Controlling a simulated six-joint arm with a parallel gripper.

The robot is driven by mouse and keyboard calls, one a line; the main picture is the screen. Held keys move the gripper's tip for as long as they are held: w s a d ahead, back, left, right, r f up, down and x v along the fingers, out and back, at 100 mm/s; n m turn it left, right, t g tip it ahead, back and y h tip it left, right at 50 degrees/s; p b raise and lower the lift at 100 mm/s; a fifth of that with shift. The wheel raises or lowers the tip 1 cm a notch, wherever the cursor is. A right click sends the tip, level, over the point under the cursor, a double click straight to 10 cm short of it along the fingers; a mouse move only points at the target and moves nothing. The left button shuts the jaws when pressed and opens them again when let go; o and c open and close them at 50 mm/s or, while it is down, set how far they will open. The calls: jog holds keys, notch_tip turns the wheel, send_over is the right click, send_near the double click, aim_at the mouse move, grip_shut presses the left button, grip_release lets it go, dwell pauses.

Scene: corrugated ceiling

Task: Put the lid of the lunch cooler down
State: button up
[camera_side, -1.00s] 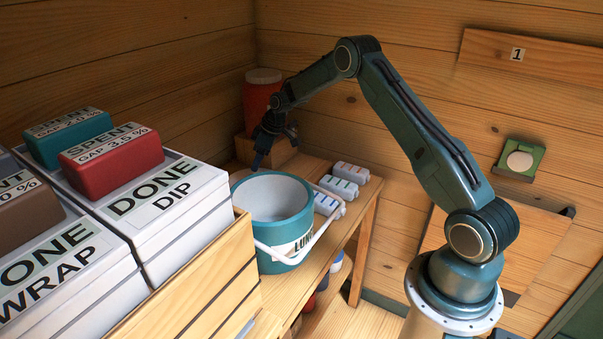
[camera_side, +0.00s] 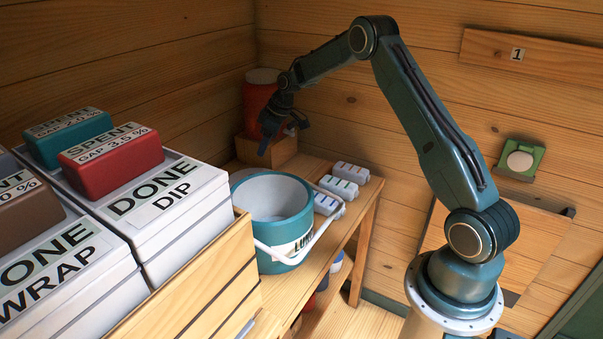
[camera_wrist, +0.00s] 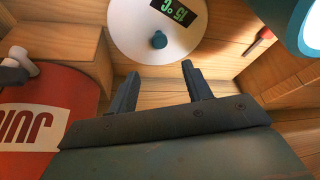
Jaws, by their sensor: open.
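The teal lunch cooler (camera_side: 270,235) stands open on the wooden bench, its white handle (camera_side: 292,255) hanging in front; part of a teal body shows in the wrist view's top right corner (camera_wrist: 310,22). The lid, a white disc (camera_wrist: 130,30) with a teal knob (camera_wrist: 159,40) and a green "15°C" display, lies flat on the wood in the wrist view; I cannot make it out in the side view. My gripper (camera_side: 284,138) is open and empty above the bench behind the cooler. In the wrist view its fingertips (camera_wrist: 160,72) point toward the knob, apart from it.
A red drum (camera_side: 260,98) stands on a wooden block (camera_side: 278,150) close behind my gripper; its label shows in the wrist view (camera_wrist: 35,125). Several small white boxes (camera_side: 350,172) lie right of the cooler. A red-handled item (camera_wrist: 265,35) lies near the lid. White "DONE" boxes (camera_side: 165,215) fill the left.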

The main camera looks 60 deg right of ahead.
jog(key=s+a+r+m+h, duration=0.1)
jog(key=s+a+r, duration=0.65)
jog(key=r, duration=0.25)
jog(key=s+a+r+m, duration=0.1)
jog(key=s+a+r, duration=0.65)
jog(key=r, duration=0.25)
jog(key=s+a+m, duration=0.1)
jog(key=s+a, duration=0.2)
jog(key=s, duration=0.9)
jog(key=s+a+m+t, duration=0.1)
jog(key=s+a, duration=0.2)
jog(key=s, duration=1)
jog(key=shift+f+m+t+h, duration=0.25)
jog(key=shift+m+t+h, duration=0.05)
